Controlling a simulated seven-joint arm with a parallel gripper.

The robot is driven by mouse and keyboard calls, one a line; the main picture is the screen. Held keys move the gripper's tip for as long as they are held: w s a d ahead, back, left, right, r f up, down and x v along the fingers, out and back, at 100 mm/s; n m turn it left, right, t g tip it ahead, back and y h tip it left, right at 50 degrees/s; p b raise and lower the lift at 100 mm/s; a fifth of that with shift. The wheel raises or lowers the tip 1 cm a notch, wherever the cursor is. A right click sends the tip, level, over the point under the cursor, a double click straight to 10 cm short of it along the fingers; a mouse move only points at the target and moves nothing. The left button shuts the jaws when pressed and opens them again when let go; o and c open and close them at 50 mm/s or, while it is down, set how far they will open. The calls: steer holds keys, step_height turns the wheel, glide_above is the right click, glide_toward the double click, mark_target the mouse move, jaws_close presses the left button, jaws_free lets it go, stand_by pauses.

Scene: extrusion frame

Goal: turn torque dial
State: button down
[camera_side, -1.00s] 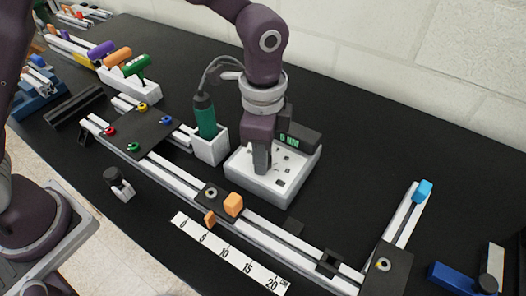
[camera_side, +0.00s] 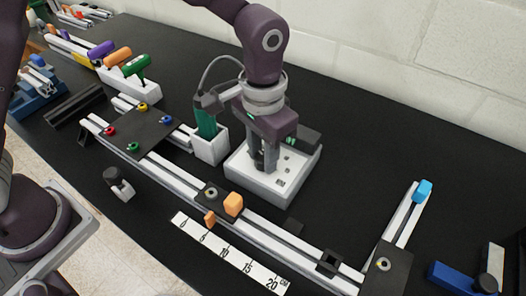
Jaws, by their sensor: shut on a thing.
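A white torque box (camera_side: 285,193) stands on the black table, with small dark marks on its top face and a dark display block (camera_side: 306,137) at its back. In this view the display is mostly covered by my gripper. My gripper (camera_side: 265,170) points down over the left part of the box top, with its fingers shut. The torque dial is hidden by the fingers, which are at the place where they meet the box.
A green screwdriver (camera_side: 206,122) stands in a white holder (camera_side: 209,147) just left of the box. The aluminium extrusion frame (camera_side: 275,238), with an orange block (camera_side: 233,204), runs in front. Colored-handled tools (camera_side: 137,66) stand at the back left.

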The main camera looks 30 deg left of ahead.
steer(key=shift+r+n, duration=0.1)
steer(key=shift+n, duration=0.9)
steer(key=shift+w, duration=0.1)
steer(key=c, duration=1.1)
jaws_free()
steer(key=shift+o, duration=0.2)
step_height(320, 180, up, 7)
steer(key=shift+r, duration=0.1)
